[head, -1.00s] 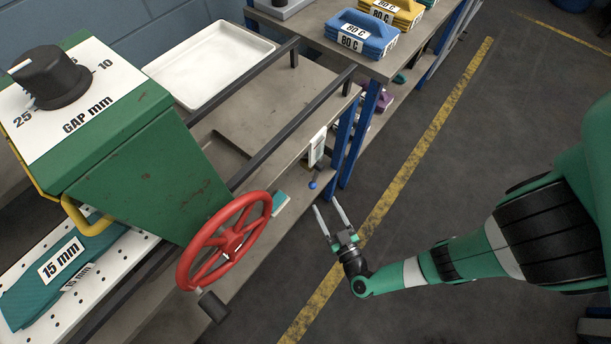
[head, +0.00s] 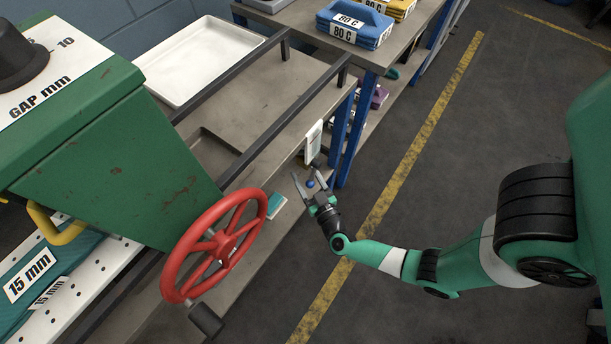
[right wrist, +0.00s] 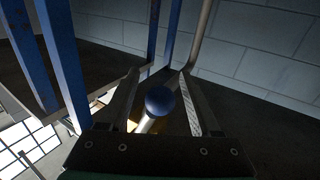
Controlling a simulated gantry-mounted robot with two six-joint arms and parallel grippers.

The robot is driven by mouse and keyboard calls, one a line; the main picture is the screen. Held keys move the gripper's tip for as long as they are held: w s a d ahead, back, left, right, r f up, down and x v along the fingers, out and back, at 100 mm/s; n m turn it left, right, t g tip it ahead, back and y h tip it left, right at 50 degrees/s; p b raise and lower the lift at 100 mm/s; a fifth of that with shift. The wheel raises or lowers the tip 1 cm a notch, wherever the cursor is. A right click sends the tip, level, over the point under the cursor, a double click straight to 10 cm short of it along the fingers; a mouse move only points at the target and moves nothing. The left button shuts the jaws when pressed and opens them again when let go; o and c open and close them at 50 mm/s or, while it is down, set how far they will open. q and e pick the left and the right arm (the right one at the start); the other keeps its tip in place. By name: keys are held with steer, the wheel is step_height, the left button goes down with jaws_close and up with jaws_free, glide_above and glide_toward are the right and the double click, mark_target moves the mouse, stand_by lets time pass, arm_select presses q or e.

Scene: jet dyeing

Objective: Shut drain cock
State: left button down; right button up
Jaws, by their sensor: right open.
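The drain cock shows as a small blue ball knob (head: 310,184) low beside the bench edge, below a white plate. In the right wrist view the blue knob (right wrist: 160,100) sits on a pale stem, with a brass-coloured part partly hidden behind it. My right gripper (head: 307,178) is open, with its fingers on either side of the knob in the head view. In the right wrist view the right gripper's fingers (right wrist: 158,90) stand apart with the knob between them and gaps at both sides. My left gripper is not in view.
A red handwheel (head: 213,247) on the green machine stands left of my right gripper. A blue table leg (head: 340,130) and the white plate (head: 313,142) are close to the gripper. The floor to the right is clear, with a yellow line (head: 420,130).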

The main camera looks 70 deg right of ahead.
jaws_close()
stand_by(1.4)
